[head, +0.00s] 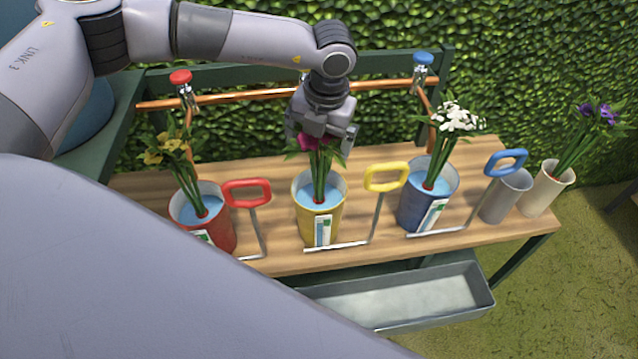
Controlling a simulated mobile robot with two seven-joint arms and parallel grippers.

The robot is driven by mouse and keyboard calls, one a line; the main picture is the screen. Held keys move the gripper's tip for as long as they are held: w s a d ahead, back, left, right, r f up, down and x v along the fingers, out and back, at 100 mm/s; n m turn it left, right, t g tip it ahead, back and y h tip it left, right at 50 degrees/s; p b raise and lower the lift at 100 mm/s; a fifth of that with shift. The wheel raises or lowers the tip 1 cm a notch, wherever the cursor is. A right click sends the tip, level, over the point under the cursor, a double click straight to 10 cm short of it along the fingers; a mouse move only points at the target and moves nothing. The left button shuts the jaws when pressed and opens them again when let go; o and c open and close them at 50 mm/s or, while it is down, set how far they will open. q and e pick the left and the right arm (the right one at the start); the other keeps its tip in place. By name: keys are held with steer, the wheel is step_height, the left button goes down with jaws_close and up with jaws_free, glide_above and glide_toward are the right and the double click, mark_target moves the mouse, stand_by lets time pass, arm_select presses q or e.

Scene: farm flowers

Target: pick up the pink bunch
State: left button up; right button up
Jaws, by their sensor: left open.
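The pink bunch (319,180) stands upright in a yellow bucket (321,219) of water at the middle of the wooden bench. Its pink heads are mostly hidden by my left gripper. My left gripper (322,146) points down right over the top of the bunch, with its open fingers at the height of the flower heads. I cannot tell whether the fingers touch the flowers. My right gripper is not in view.
A red bucket (226,233) with yellow flowers (167,149) is left; a blue bucket (418,209) with white flowers (455,118) is right. A yellow-handled metal stand (386,177) is beside the yellow bucket. A copper pipe (262,98) with taps runs behind. Purple flowers (597,114) stand far right.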

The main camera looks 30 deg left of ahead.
arm_select(q)
steer(key=c, duration=1.6)
step_height(320, 180, up, 20)
steer(key=b, duration=0.2)
steer(key=shift+s+f, duration=0.1)
